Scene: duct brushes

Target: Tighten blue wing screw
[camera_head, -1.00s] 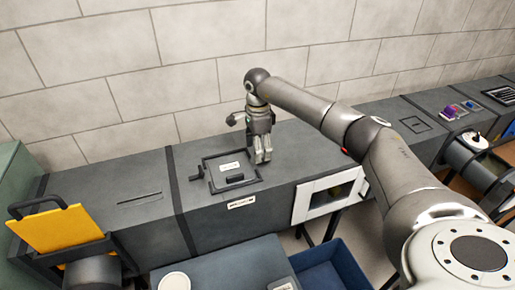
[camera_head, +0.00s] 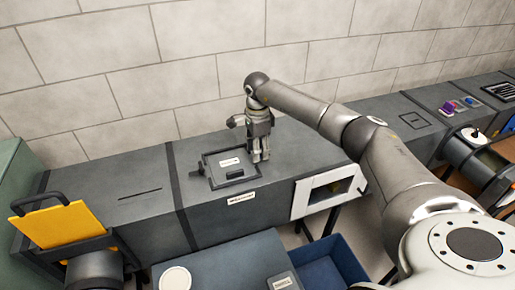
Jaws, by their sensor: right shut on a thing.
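My right gripper (camera_head: 258,158) points down at the right edge of a framed dark hatch (camera_head: 218,177) on top of the grey duct. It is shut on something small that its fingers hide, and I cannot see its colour. The hatch has a white label (camera_head: 230,162) and a black handle (camera_head: 235,174). No blue wing screw can be made out at the hatch. Small purple and blue pieces (camera_head: 458,105) lie on the duct's far right part, too small to identify. My left gripper is not in view.
A yellow plate (camera_head: 58,225) with a black handle stands at the left. A white-framed opening (camera_head: 325,193) is in the duct's front. A blue bin (camera_head: 333,262) stands below. The block wall runs close behind the duct. The duct top left of the hatch is mostly clear.

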